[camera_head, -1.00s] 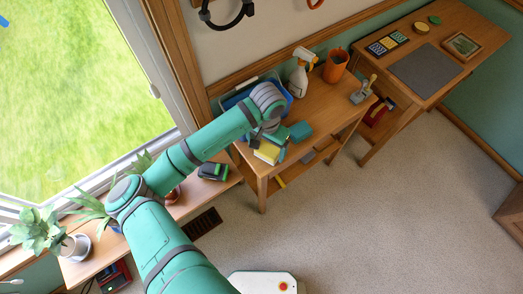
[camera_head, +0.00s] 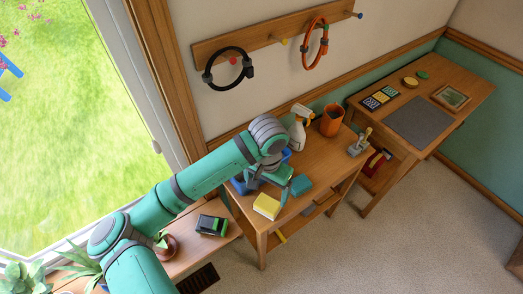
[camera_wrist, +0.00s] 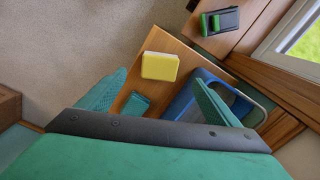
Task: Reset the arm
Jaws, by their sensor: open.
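My teal arm reaches from the lower left over a small wooden table (camera_head: 332,168). My gripper (camera_head: 268,190) is at its end, above the table's left part, with its two teal fingers spread apart. In the wrist view my gripper (camera_wrist: 160,78) shows nothing held between the fingers. A yellow sponge (camera_head: 266,206) lies on the table below; it also shows in the wrist view (camera_wrist: 160,66). A teal block (camera_head: 301,185) lies beside it. A blue bin (camera_wrist: 183,102) is partly hidden by a finger.
A white spray bottle (camera_head: 298,130), an orange cup (camera_head: 331,121) and a small grey holder (camera_head: 358,145) stand on the table. A black and green object (camera_head: 212,225) lies on the low window shelf. Black (camera_head: 212,62) and orange (camera_head: 308,60) rings hang above.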

